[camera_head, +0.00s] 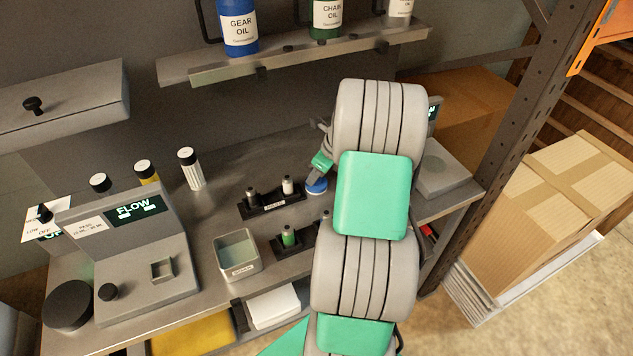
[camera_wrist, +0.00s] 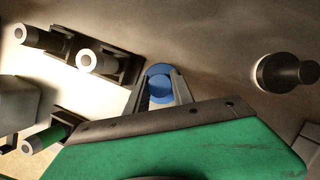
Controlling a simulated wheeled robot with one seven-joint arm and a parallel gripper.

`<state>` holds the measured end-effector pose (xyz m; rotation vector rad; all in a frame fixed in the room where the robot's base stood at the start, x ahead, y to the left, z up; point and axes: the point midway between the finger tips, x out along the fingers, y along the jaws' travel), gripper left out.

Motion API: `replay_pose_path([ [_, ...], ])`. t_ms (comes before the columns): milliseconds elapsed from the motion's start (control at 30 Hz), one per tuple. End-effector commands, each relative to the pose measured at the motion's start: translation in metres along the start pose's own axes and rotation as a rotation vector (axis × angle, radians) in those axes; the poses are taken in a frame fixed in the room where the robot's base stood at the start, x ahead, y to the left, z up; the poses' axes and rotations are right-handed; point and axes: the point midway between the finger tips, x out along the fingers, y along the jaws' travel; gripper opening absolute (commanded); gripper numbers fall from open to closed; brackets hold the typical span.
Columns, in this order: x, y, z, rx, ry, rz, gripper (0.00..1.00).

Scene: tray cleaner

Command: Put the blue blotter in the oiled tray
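The blue blotter (camera_head: 317,187) shows as a small blue disc at the end of my gripper (camera_head: 318,178), right of the black rack. In the wrist view the blue blotter (camera_wrist: 159,72) lies between the two fingertips of my gripper (camera_wrist: 161,90) and fills the gap between them. The fingers look shut on it. I cannot tell whether it touches the bench. A square open-topped tray (camera_head: 237,275) with a pale label stands at the bench's front, left of my arm. The label is too small to read, and its inside looks greenish and empty.
A black rack (camera_head: 270,207) with upright bottles stands left of my gripper, with a smaller holder (camera_head: 287,243) in front. The FLOW machine (camera_head: 140,250) stands at the left. A shelf (camera_head: 290,58) with oil jugs hangs above. My arm hides part of the bench's right side.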

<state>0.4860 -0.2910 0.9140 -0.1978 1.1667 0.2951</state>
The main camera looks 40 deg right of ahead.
Motion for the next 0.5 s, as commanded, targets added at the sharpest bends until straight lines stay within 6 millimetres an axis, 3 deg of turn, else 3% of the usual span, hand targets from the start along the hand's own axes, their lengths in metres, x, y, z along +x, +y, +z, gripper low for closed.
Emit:
replay_pose_path([
  [333,-0.0002,0.0000,0.0000,0.000,0.000,0.000,0.00],
  [500,-0.0004,-0.0001,0.0002,0.000,0.000,0.000,0.00],
])
